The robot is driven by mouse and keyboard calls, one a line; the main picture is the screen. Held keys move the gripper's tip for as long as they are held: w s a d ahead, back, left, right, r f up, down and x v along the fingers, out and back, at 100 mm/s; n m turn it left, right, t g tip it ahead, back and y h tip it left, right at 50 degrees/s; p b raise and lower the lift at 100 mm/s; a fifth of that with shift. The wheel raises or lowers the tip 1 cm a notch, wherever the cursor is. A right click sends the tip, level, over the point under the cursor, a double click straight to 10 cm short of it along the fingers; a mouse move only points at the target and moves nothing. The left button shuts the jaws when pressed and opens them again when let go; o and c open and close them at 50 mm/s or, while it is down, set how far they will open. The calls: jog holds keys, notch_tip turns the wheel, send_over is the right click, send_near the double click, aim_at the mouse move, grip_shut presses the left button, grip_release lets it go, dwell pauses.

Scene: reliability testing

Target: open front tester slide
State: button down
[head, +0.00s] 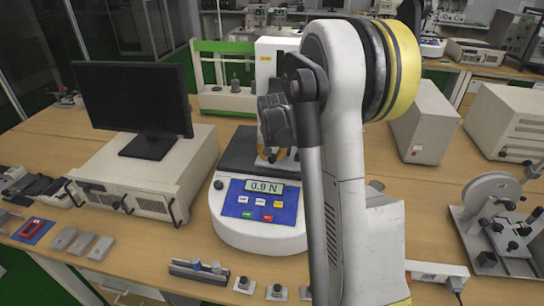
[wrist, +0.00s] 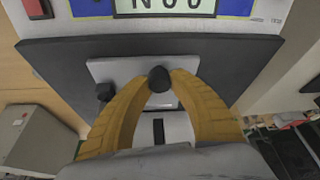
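The tester (head: 262,232) is a white rounded machine with a blue button panel; its display (head: 264,185) reads about 0.9 N. A dark plate (head: 240,150) lies behind the panel. In the wrist view the dark plate (wrist: 60,55) carries a light grey metal slide (wrist: 110,70) with a round black knob (wrist: 159,79). My gripper (wrist: 160,82) has its yellow fingers closed in on both sides of this knob, with no clear gap. In the head view my gripper (head: 277,155) is low over the plate, and my arm hides the tester's right side.
A monitor (head: 135,98) on a beige case (head: 150,165) stands left of the tester. Small blocks and fixtures (head: 200,270) line the front edge. Beige boxes (head: 425,122) and a wheel device (head: 492,190) are at the right.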

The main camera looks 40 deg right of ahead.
jog(key=s+a, duration=0.2)
jog(key=a, duration=0.1)
jog(key=s+a, duration=0.3)
jog(key=shift+s+a, duration=0.1)
jog(key=shift+s, duration=0.15)
jog(key=c, duration=1.2)
grip_release()
jog(key=shift+w, duration=0.1)
jog(key=shift+o, duration=0.2)
jog(key=v, duration=1.2)
